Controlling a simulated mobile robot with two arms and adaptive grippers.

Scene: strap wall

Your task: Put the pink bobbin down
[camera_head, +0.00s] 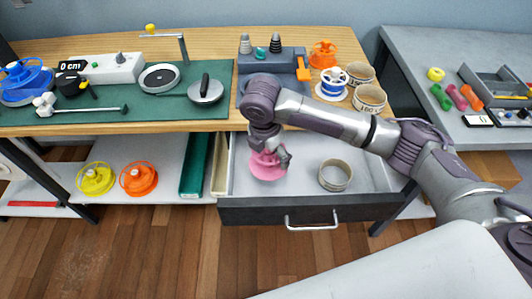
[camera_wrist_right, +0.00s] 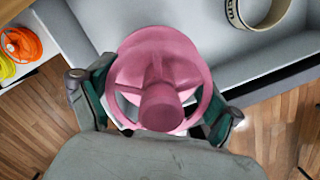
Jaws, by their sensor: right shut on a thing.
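The pink bobbin (camera_head: 266,167) is in my right gripper (camera_head: 275,155), over the left part of the open drawer (camera_head: 303,209) in the head view. In the right wrist view the pink bobbin (camera_wrist_right: 160,75) fills the space between the two fingers of my right gripper (camera_wrist_right: 155,110), which is shut on it. From the frames I cannot tell whether the bobbin touches the drawer floor. My left gripper is not in view.
A ring-shaped roll (camera_head: 336,175) lies in the drawer to the right of the bobbin. Yellow (camera_head: 96,178) and orange (camera_head: 139,178) bobbins sit on the lower shelf at left. The wooden worktop (camera_head: 220,40) carries several tools and rolls above the drawer.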

